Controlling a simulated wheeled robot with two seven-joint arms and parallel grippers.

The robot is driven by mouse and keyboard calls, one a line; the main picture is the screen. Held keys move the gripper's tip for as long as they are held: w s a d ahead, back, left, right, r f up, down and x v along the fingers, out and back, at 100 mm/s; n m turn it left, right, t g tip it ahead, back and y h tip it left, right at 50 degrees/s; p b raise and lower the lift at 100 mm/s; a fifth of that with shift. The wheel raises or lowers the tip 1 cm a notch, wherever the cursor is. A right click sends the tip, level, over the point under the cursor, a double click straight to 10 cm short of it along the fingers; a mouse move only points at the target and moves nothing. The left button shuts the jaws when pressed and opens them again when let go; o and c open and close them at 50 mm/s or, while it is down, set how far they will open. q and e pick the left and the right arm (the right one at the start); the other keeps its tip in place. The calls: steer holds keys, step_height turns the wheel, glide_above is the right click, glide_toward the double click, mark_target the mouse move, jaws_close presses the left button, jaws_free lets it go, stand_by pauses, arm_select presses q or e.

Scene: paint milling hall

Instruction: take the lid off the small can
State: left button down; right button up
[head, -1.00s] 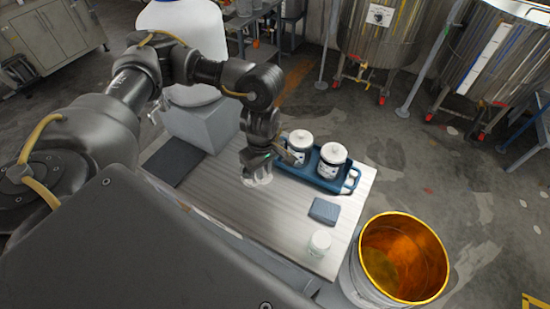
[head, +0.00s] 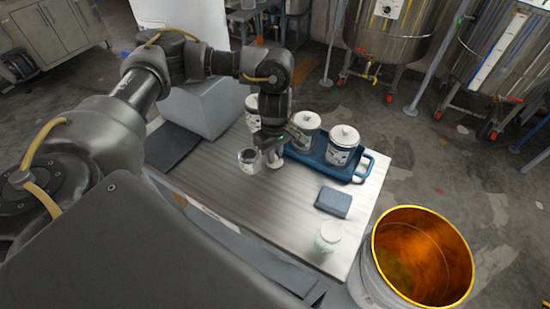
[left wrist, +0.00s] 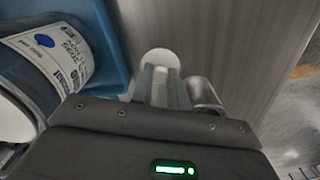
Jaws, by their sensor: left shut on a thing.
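The small can (head: 249,161) stands on the table left of my left gripper (head: 274,161), and its top looks open and dark inside. In the left wrist view the metallic can (left wrist: 206,94) is just right of the fingers. My left gripper is shut on a small pale lid (left wrist: 160,58), whose white disc shows beyond the fingertips in the left wrist view. The lid is apart from the can, to its side. In the head view the lid is small and partly hidden by the fingers. My right gripper is not in view.
A blue tray (head: 358,178) with white-lidded jars (head: 343,147) lies right of the gripper. Another jar (head: 251,104) is partly hidden behind my arm. A grey-blue block (head: 333,202) and a small pale jar (head: 329,237) stand nearer the front. An orange-lined bucket (head: 467,235) stands beside the table.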

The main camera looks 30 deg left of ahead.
arm_select(q)
steer(key=shift+f, duration=0.2)
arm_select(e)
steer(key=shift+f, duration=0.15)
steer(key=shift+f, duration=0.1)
arm_select(q)
steer(key=shift+f, duration=0.25)
steer(key=c, duration=1.4)
jaws_free()
steer(key=shift+o, duration=0.2)
steer(key=shift+r, duration=0.1)
steer(key=shift+r, duration=0.45)
step_height(320, 180, up, 12)
steer(key=shift+f+b, duration=0.25)
steer(key=shift+b, duration=0.05)
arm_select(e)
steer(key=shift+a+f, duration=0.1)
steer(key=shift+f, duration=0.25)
